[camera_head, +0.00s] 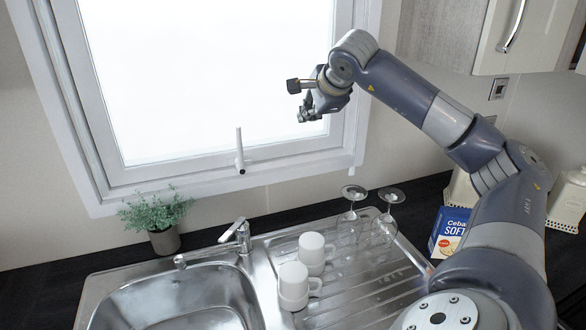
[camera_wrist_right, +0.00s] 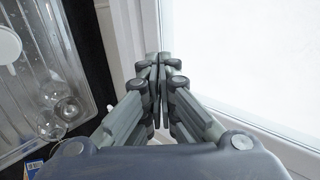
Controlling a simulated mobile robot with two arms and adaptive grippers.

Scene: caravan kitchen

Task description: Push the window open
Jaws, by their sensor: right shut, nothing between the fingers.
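The window (camera_head: 210,70) has a white frame and a bright pane, and it looks closed. Its white handle (camera_head: 239,152) stands upright at the middle of the bottom frame. My right gripper (camera_head: 304,113) is shut and empty, in front of the lower right part of the window, to the right of the handle. In the right wrist view my right gripper (camera_wrist_right: 158,58) has its fingertips together beside the white window frame, with the window pane (camera_wrist_right: 260,60) to the right. I cannot tell whether the fingertips touch the frame. My left gripper is not in view.
Below the window are a steel sink (camera_head: 180,300) with a tap (camera_head: 236,234), a potted plant (camera_head: 160,220), white mugs (camera_head: 294,280), and upturned glasses (camera_head: 388,196) on the drainer. A blue box (camera_head: 447,230) stands right of the drainer. A cupboard (camera_head: 525,40) hangs at upper right.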

